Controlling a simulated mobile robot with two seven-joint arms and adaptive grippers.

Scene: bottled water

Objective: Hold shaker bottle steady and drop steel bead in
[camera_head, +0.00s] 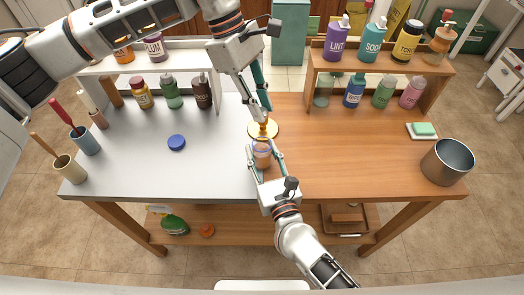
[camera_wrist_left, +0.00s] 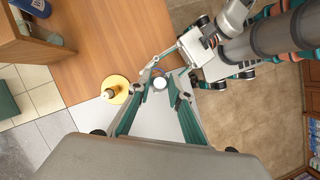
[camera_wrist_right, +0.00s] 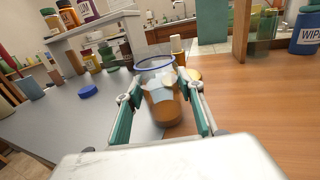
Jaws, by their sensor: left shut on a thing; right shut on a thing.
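The shaker bottle (camera_wrist_right: 163,98) is clear with a blue rim and amber contents. It stands upright and open-topped between the fingers of my right gripper (camera_wrist_right: 162,100), which is shut on it. The bottle also shows in the head view (camera_head: 262,153). My left gripper (camera_head: 260,112) points down from above, behind the bottle in the head view. In the left wrist view it is shut on a small pale round bead (camera_wrist_left: 160,84), which appears close to the bottle's mouth. The bead's exact height above the rim cannot be told.
A gold round stand (camera_wrist_left: 116,90) is just beyond the bottle. A blue lid (camera_head: 176,142) lies on the grey tabletop. Shelves of bottles line the back. Cups with tools (camera_head: 85,140) stand left; a metal pot (camera_head: 447,162) and green sponge (camera_head: 424,128) are right.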

